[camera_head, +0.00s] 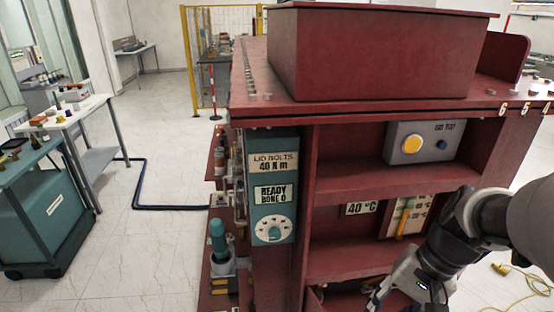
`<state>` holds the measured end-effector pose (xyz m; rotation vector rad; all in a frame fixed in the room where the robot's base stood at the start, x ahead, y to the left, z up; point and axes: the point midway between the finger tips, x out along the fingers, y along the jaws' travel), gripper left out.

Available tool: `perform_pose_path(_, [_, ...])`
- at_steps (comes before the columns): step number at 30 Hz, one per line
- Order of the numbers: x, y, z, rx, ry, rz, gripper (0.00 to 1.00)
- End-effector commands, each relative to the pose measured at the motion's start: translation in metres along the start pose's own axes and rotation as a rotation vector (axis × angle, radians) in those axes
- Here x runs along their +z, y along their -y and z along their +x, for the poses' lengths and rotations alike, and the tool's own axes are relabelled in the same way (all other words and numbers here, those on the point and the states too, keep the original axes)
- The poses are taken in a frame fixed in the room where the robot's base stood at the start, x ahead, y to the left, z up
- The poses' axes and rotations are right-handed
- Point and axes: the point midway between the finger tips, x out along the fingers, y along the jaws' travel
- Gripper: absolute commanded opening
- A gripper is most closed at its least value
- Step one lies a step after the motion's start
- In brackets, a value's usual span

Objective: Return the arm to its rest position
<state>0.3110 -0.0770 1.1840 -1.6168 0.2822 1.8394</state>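My arm (482,228) enters from the right edge and reaches down and left in front of the dark red transformer cabinet (309,100). My gripper (378,298) is at the bottom of the picture, in front of the cabinet's lowest visible shelf. Its fingers are small, partly dark and cut by the bottom edge, so I cannot tell whether they are open or shut or hold anything. I cannot tell whether the gripper touches the shelf.
A teal cart (45,215) and white table (75,112) stand left. Floor between is mostly clear, with a dark hose (170,207).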

Motion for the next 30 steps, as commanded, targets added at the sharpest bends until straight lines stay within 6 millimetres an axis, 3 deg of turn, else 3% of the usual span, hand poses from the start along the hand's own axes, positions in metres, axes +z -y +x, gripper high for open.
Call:
perform_pose_path(6, [0.056,0.022,-0.008,0.127,-0.216,-0.321,0.33])
perform_pose_path(12, [0.092,0.026,-0.009,0.180,-0.400,-0.561,0.33])
perform_pose_path(18, [0.106,0.026,-0.009,0.192,-0.500,-0.680,0.33])
perform_pose_path(30, [0.108,0.026,-0.010,0.193,-0.515,-0.695,0.33])
